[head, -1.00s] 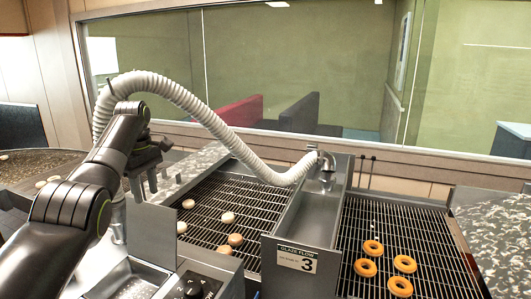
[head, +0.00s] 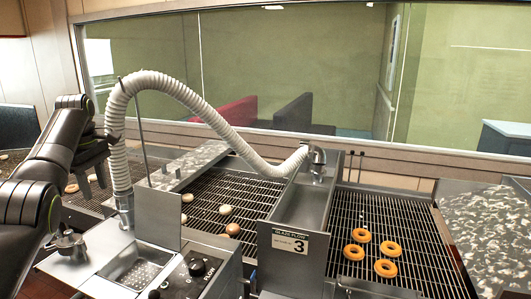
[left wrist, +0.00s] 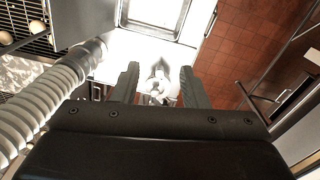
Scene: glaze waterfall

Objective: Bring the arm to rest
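My left arm comes in from the left in the head view. Its gripper (head: 97,180) hangs pointing down, left of the white corrugated hose (head: 180,86). In the left wrist view the two dark fingers (left wrist: 161,88) stand apart with nothing held between them. A metal fitting (left wrist: 158,86) shows beyond the gap, lower down on the bright steel counter. The hose also shows at the left of the wrist view (left wrist: 45,105), apart from the fingers. My right gripper is in neither view.
Ring doughnuts (head: 386,268) lie on the right wire conveyor (head: 420,240). Pale dough pieces (head: 225,210) lie on the left one. A steel trough (head: 302,208) marked 3 divides them. A metal basin (head: 138,272) and control knob (head: 197,268) stand in front.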

